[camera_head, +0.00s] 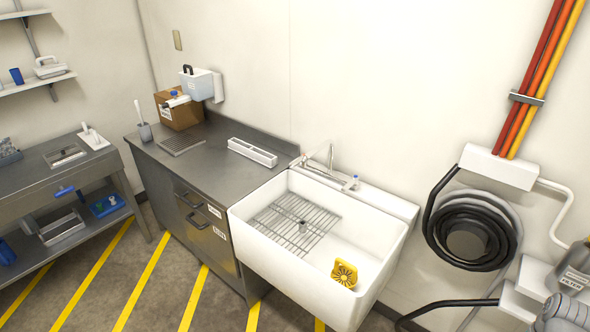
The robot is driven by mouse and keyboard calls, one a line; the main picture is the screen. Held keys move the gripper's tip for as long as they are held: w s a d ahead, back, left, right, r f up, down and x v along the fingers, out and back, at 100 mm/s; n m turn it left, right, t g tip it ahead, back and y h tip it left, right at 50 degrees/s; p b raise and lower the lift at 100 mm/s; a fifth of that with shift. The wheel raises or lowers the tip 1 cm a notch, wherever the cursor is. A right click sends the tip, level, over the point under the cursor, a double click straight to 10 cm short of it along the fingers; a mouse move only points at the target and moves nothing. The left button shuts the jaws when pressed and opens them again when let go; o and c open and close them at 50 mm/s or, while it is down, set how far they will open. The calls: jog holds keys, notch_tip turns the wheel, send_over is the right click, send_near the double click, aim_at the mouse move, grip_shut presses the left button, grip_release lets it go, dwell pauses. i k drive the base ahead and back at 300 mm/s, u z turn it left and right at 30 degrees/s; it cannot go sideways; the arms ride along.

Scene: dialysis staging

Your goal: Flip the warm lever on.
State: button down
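A chrome faucet (326,160) stands on the back ledge of the white sink (372,290). A small handle with a blue mark (355,183) sits on the ledge to the right of the spout. Metal fittings at the faucet's left end are too small to tell apart, so I cannot tell which part is the warm lever or how it is set. No running water can be made out.
A wire rack (290,226) and a yellow slotted piece (344,273) are in the sink. A grey counter (215,165) with a white divided tray (252,152) adjoins its left side. A black coiled hose (468,236) hangs at right. Yellow-striped floor lies open in front.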

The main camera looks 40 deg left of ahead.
aim_at(293, 165)
jog(key=u, duration=0.05)
jog(key=k, duration=1.1)
jog(key=u, duration=1.25)
jog(key=i, duration=1.65)
jog(key=z, duration=0.05)
